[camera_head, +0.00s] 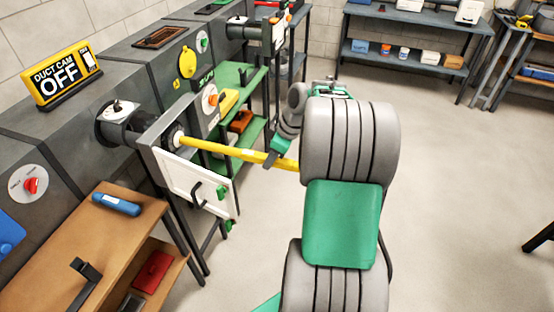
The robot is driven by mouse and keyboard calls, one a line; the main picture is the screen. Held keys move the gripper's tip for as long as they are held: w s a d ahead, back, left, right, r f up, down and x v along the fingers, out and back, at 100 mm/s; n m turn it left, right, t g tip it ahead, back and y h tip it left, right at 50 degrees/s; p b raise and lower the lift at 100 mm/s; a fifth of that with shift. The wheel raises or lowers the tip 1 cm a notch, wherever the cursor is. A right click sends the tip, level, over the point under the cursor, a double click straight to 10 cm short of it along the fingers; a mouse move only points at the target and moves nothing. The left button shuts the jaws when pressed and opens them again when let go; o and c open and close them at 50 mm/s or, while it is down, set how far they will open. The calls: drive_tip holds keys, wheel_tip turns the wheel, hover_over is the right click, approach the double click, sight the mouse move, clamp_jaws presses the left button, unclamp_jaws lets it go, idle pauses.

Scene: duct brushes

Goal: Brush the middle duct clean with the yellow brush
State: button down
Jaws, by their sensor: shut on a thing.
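The yellow brush (222,149) is a long rod, roughly level, running from my gripper leftward to a duct. My gripper (275,157) is shut on the thicker right part of its handle. The rod's left end meets a pale round part at the duct's mouth. The bristles and the duct's inside are hidden, so I cannot tell how deep the brush reaches. My arm covers part of the view right of the gripper.
A wooden bench (130,225) with a blue cylinder (116,204) stands at front left. A green shelf (240,85) stands beyond the duct. A sign (62,75) reads "DUCT CAM OFF". Another duct (240,30) is farther back.

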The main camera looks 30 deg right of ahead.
sight(227, 147)
drive_tip(key=w+a, duration=0.6)
drive_tip(key=w, duration=0.1)
drive_tip(key=w+a+p, duration=0.1)
drive_tip(key=w+a, duration=0.1)
drive_tip(key=w, duration=0.2)
drive_tip(key=shift+w+a, duration=0.25)
drive_tip(key=shift+a, duration=0.15)
drive_tip(key=s+d+b, duration=0.1)
drive_tip(key=s+d, duration=0.8)
drive_tip(key=s, duration=0.3)
drive_tip(key=s+d+b, duration=0.1)
drive_tip(key=s+d, duration=0.9)
drive_tip(key=s, duration=0.3)
drive_tip(key=shift+s+d+b, duration=0.2)
drive_tip(key=shift+d+b, duration=0.1)
idle(0.7)
